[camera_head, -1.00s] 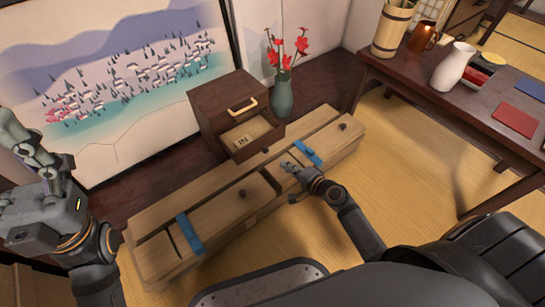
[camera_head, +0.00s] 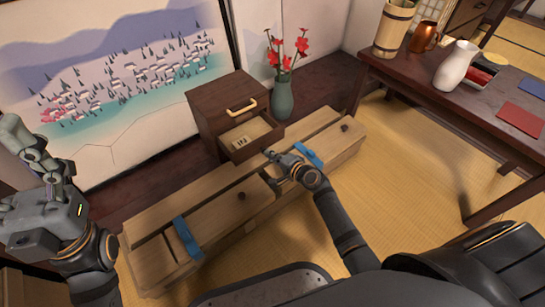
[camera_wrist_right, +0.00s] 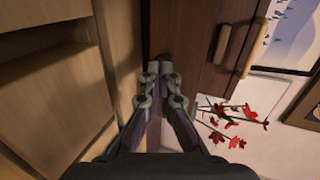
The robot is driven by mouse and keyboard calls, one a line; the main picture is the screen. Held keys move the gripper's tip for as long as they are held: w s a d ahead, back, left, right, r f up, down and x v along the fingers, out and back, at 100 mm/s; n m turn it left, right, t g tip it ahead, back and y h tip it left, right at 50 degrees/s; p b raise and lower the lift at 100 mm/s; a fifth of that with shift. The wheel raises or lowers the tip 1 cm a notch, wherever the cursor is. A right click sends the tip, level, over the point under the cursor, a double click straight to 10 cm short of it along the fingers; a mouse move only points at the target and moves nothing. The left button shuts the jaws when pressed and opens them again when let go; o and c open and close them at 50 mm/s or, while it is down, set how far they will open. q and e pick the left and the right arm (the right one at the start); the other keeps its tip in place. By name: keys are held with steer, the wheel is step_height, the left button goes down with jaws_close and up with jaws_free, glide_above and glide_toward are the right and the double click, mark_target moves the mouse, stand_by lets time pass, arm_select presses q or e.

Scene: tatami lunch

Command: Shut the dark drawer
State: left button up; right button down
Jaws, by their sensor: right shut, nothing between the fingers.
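The dark drawer (camera_head: 258,150) is the lower drawer of a small dark brown cabinet (camera_head: 203,113). It stands pulled out, with its pale inside and a small marked item (camera_head: 240,141) showing. My right gripper (camera_head: 269,155) is shut and empty, its tips close to the drawer's front near the knob; I cannot tell whether they touch. My left gripper (camera_head: 35,165) is raised at the far left, away from the cabinet.
A dark table (camera_head: 400,75) with several vessels is at the right. Tatami between is clear.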

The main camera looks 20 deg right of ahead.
mark_target(252, 139)
steer(key=w+a+b, duration=0.1)
steer(key=w, duration=0.2)
steer(key=w+a+b, duration=0.1)
steer(key=w, duration=0.3)
steer(key=w+a+b, duration=0.1)
steer(key=w+a, duration=0.1)
steer(key=w, duration=0.2)
steer(key=shift+w+a+f, duration=0.1)
steer(key=shift+w+f, duration=0.05)
steer(key=shift+w, duration=0.3)
steer(key=shift+r, duration=0.3)
